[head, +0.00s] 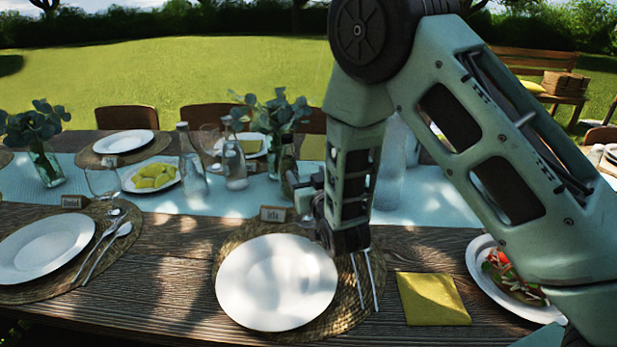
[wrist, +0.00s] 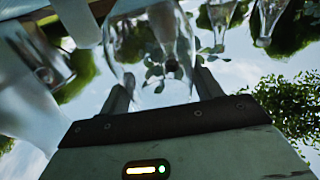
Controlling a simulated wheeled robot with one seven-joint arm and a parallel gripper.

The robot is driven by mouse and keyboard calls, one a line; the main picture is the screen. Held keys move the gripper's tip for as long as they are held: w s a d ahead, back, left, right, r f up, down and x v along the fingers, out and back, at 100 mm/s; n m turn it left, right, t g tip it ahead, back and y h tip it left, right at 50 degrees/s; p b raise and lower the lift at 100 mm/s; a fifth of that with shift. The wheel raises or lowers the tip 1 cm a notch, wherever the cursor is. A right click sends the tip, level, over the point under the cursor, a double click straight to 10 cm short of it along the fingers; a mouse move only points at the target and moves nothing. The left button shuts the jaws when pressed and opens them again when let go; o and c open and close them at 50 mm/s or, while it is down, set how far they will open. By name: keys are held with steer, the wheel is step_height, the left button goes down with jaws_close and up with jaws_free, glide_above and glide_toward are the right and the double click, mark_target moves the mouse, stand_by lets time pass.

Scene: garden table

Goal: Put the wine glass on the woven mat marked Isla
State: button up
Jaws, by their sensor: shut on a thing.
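My gripper (wrist: 166,88) is shut on a clear wine glass (wrist: 150,35), which stands between its two fingers in the wrist view. In the head view my gripper (head: 306,192) is above the back edge of a round woven mat (head: 228,243). The held glass cannot be made out clearly there, so its height above the table is unclear. A small name card (head: 275,214) that seems to read Isla stands at the back of this mat. A white plate (head: 276,283) covers most of the mat, with cutlery (head: 362,283) at its right.
A yellow napkin (head: 432,299) and a salad plate (head: 484,262) lie to the right. Another wine glass (head: 102,181) is at the left setting. Bare wood (head: 165,260) shows left of the mat.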

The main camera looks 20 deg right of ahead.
steer(key=shift+f, duration=0.2)
steer(key=o, duration=1.3)
steer(key=shift+r, duration=0.1)
steer(key=shift+o, duration=0.2)
steer(key=shift+r, duration=0.1)
